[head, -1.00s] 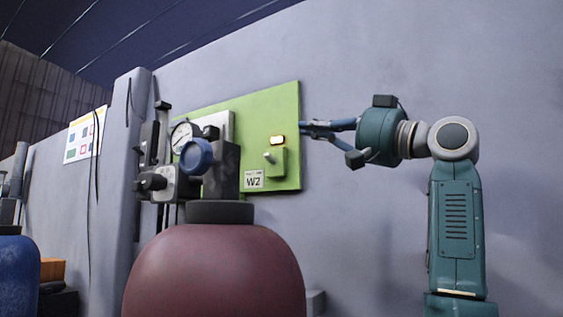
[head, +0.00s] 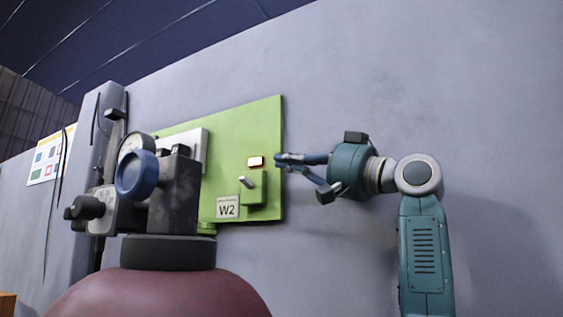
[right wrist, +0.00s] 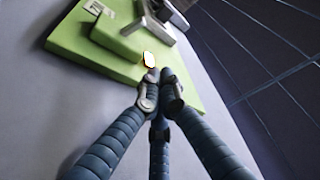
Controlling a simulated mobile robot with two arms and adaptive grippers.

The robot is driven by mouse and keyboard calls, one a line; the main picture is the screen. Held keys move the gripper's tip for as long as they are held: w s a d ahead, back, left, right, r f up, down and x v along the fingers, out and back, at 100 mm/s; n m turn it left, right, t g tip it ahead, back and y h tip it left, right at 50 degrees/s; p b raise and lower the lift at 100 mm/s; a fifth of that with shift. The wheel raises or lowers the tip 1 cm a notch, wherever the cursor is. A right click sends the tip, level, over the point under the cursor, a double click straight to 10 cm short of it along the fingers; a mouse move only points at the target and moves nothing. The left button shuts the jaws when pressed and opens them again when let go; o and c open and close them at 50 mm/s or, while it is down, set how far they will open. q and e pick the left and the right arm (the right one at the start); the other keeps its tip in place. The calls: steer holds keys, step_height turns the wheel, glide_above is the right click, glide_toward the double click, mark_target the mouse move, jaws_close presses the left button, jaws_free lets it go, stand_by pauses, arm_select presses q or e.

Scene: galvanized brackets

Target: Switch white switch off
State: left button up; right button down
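The switch (head: 247,182) is a small pale lever on a green box, tilted up and to the left. It sits on a green panel (head: 272,128) fixed to the wall. Above the lever a small lamp (head: 255,161) glows whitish with an orange rim; it also shows in the right wrist view (right wrist: 149,59). My right gripper (head: 280,163) is at the panel's right edge, right of the lamp and above the lever's height. Its fingertips are drawn together with nothing between them. In the right wrist view the fingertips (right wrist: 160,87) point toward the lamp. My left gripper is out of view.
A dark red tank (head: 155,293) with a blue knob (head: 137,175) and a gauge (head: 136,147) stands in front of the panel's left part. A W2 label (head: 228,207) is below the lever. The wall right of the panel is bare.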

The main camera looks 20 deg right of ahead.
mark_target(255, 171)
steer(key=p+x, duration=0.3)
steer(key=x, duration=0.4)
steer(key=shift+a+r, duration=0.2)
steer(key=shift+r, duration=0.05)
steer(key=shift+w+a+f, duration=0.1)
steer(key=shift+w+a, duration=0.15)
steer(key=shift+w, duration=0.25)
steer(key=f, duration=0.2)
steer(key=shift+s+a+f, duration=0.25)
steer(key=shift+s+f, duration=0.05)
steer(key=shift+s, duration=0.1)
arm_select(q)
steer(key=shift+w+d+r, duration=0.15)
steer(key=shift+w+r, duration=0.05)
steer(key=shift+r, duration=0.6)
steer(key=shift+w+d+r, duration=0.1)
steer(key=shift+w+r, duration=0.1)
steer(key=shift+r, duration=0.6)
arm_select(e)
steer(key=shift+s+a+f, duration=0.15)
steer(key=shift+s+f, duration=0.05)
steer(key=shift+f, duration=0.45)
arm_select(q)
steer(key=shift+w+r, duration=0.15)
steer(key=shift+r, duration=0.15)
arm_select(e)
steer(key=shift+s+a+n+y, duration=0.1)
steer(key=shift+n+y, duration=0.2)
steer(key=shift+n, duration=0.5)
